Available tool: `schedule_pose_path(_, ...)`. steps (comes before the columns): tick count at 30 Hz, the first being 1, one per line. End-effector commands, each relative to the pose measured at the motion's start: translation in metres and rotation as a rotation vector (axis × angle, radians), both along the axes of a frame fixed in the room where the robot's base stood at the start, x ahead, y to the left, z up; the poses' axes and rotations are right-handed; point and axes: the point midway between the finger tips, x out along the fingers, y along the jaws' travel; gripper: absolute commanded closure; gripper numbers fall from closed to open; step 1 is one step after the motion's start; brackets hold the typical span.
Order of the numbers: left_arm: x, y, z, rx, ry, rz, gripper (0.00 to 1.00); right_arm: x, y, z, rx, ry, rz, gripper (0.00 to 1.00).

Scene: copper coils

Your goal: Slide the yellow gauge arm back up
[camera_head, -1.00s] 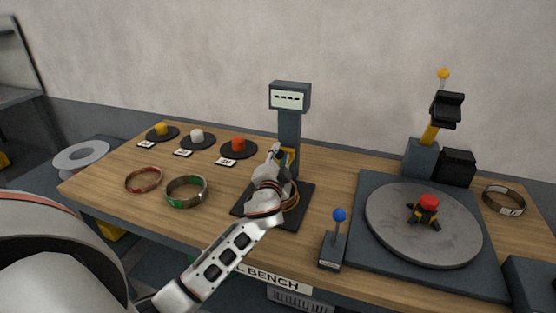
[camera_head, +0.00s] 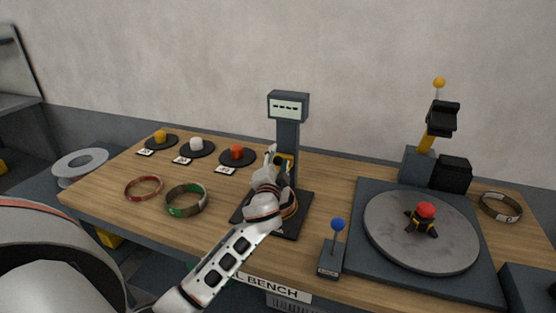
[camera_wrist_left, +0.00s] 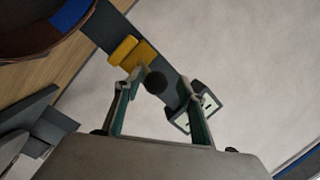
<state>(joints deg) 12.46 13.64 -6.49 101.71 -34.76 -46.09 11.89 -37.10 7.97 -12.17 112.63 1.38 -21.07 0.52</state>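The gauge is a dark post (camera_head: 288,134) with a display head (camera_head: 289,105), on a black base plate (camera_head: 296,225). Its yellow arm (camera_head: 289,164) sits low on the post, partly hidden by my left gripper. In the left wrist view the yellow part (camera_wrist_left: 130,52) is beside the dark post, and a round black knob (camera_wrist_left: 155,83) shows between the fingers. My left gripper (camera_head: 275,157) is at the arm; in the wrist view its two fingers (camera_wrist_left: 162,85) stand apart around the knob, with a gap on the right side. A coil (camera_head: 290,207) on the plate is partly hidden. My right gripper is not in view.
A red bracelet (camera_head: 144,187) and a green-brown one (camera_head: 186,200) lie left. A blue-knobbed lever (camera_head: 333,250) stands in front right. A turntable (camera_head: 388,246) with a red-topped hub is at right. Several coloured pucks on discs line the back left.

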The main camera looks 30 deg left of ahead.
Motion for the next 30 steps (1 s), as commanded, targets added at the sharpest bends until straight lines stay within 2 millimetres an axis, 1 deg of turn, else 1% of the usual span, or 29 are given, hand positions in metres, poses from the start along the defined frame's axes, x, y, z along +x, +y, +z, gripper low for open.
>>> schedule_pose_path(8,-0.001,-0.001,-0.003,-0.002,0.004,-0.001,0.61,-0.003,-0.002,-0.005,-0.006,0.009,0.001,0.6)
schedule_pose_path(12,-0.008,-0.005,-0.004,-0.003,0.004,-0.002,0.61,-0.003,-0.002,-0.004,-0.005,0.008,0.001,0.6)
schedule_pose_path(14,-0.016,-0.009,-0.004,-0.003,0.005,-0.002,0.61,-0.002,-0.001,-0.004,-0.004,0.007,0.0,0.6)
schedule_pose_path(17,-0.033,-0.016,-0.004,-0.005,0.005,-0.001,0.61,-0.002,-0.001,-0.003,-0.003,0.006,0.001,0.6)
schedule_pose_path(24,-0.078,-0.036,-0.004,-0.005,0.004,-0.002,0.61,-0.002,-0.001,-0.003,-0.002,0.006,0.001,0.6)
schedule_pose_path(27,-0.092,-0.043,-0.003,-0.003,0.004,-0.001,0.61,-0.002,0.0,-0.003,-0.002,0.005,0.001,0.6)
schedule_pose_path(30,-0.102,-0.048,-0.003,-0.003,0.004,-0.001,0.61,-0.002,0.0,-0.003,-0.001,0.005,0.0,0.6)
